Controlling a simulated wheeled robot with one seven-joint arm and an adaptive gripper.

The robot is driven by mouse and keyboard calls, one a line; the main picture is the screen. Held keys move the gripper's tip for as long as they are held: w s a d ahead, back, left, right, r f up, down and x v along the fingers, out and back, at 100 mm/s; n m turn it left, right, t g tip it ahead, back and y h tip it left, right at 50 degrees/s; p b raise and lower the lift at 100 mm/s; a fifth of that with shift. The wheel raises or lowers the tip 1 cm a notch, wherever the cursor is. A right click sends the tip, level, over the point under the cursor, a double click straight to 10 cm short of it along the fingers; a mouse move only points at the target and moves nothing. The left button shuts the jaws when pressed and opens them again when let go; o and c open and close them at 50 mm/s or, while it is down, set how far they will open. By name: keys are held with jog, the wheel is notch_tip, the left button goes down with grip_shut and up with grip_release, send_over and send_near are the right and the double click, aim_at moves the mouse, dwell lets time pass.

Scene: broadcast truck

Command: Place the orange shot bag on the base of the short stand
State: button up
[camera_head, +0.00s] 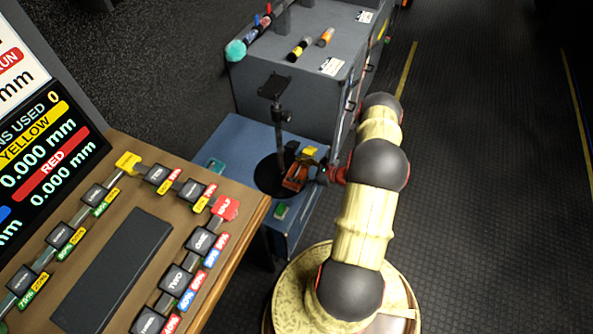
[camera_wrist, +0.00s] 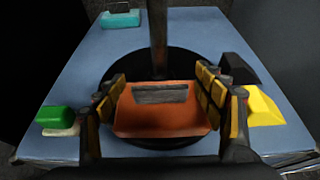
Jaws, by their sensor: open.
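The orange shot bag (camera_wrist: 161,114) lies on the round black base (camera_wrist: 160,66) of the short stand, in front of the pole, in the wrist view. The bag has a dark grey strip across it. The short stand (camera_head: 278,119) shows in the head view with its pole upright and a dark plate on top. My gripper (camera_wrist: 163,90) is open, with one padded finger on each side of the bag. I cannot tell whether the fingers touch it. In the head view my gripper (camera_head: 305,170) is low over the base and partly hides the orange bag (camera_head: 295,177).
The stand is on a blue surface (camera_head: 237,142). A green and a yellow object (camera_wrist: 262,106) flank the base; a teal item (camera_wrist: 120,18) is behind. A grey cabinet (camera_head: 310,75) stands beyond. A wooden console (camera_head: 262,207) is at the left. Dark floor is clear at right.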

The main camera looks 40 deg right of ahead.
jog(key=p+v, duration=0.3)
jog(key=v, duration=0.9)
jog(key=shift+p, duration=0.3)
